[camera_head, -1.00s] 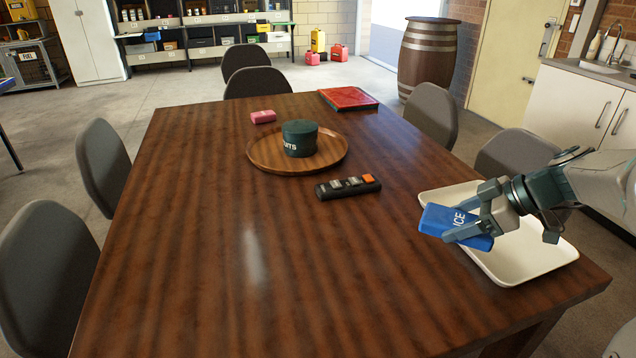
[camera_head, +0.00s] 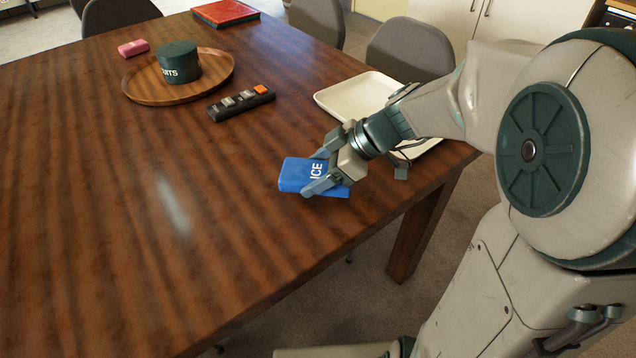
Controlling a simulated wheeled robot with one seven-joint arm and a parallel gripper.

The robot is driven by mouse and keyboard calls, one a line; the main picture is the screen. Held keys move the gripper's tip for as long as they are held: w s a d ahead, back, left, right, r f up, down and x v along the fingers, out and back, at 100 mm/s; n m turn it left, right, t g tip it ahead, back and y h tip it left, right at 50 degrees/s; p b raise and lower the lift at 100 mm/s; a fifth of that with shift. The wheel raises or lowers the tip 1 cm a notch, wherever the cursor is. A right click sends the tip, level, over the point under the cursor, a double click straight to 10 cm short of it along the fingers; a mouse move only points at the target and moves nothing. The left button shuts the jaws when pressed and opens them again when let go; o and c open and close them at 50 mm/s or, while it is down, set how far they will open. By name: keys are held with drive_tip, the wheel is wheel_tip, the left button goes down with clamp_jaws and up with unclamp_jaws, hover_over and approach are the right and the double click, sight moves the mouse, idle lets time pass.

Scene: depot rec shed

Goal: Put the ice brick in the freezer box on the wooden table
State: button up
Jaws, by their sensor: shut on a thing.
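The ice brick (camera_head: 294,175) is a blue block with white "ICE" lettering. My gripper (camera_head: 318,178) is shut on it and holds it over the near right part of the wooden table (camera_head: 150,240). I cannot tell exactly how high the brick is above the tabletop. The table is dark, glossy and striped. I see no freezer box in this view.
A cream tray (camera_head: 345,98) lies behind my arm, partly hidden. A round wooden tray (camera_head: 140,88) holds a dark green tin (camera_head: 179,62). A black remote-like block (camera_head: 240,103), a pink block (camera_head: 133,48) and a red flat box (camera_head: 226,12) lie farther back. The table's near left is clear.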

drive_tip(key=shift+f+b, duration=0.3)
drive_tip(key=shift+f, duration=1.35)
drive_tip(key=shift+f, duration=0.15)
drive_tip(key=o, duration=1.2)
